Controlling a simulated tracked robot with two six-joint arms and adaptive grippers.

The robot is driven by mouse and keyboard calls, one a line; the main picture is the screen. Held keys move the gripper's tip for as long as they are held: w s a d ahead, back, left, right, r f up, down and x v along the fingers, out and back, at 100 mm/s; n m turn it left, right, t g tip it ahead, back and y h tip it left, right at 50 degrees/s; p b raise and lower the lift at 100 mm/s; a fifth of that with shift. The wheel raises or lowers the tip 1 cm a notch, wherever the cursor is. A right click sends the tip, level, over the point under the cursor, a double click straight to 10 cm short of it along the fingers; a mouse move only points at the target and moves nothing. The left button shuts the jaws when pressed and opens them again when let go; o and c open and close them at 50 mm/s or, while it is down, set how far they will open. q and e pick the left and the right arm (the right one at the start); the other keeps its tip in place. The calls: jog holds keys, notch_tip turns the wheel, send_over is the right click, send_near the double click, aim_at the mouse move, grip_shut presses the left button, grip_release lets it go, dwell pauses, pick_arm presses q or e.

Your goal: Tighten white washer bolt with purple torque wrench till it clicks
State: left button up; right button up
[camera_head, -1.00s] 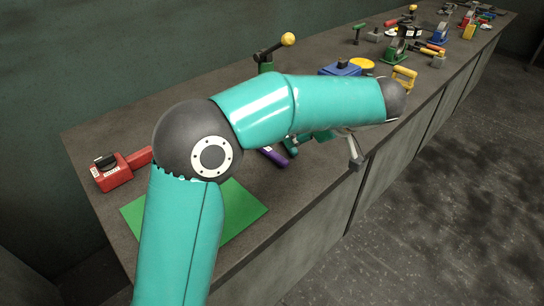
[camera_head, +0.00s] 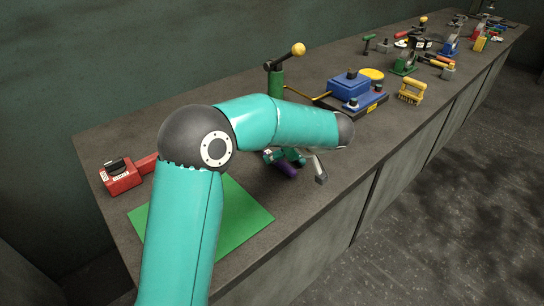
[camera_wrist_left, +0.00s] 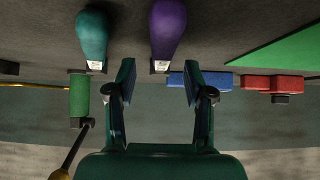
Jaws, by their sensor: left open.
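The purple torque wrench handle (camera_head: 286,170) lies on the bench beneath my left gripper (camera_head: 284,156). In the left wrist view the purple handle (camera_wrist_left: 168,28) bears a white label at its end, just ahead of the gap between the fingertips. My left gripper (camera_wrist_left: 160,75) is open there, with nothing between its fingers. A teal handle (camera_wrist_left: 92,35) lies to the left of the purple one in that view. A blue fixture (camera_head: 352,88) stands on the bench beyond my arm. I cannot make out a white washer bolt. My right gripper is not in view.
A green mat (camera_head: 240,215) and a red box tool (camera_head: 121,176) lie at the near end. A green post (camera_head: 276,80) with a yellow-knobbed lever stands near the back. A yellow grip (camera_head: 411,90) and several tools lie farther along. Bare bench lies right of the gripper.

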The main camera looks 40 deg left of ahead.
pick_arm(q)
jog(key=shift+x, duration=1.9)
jog(key=shift+r, duration=0.1)
grip_shut()
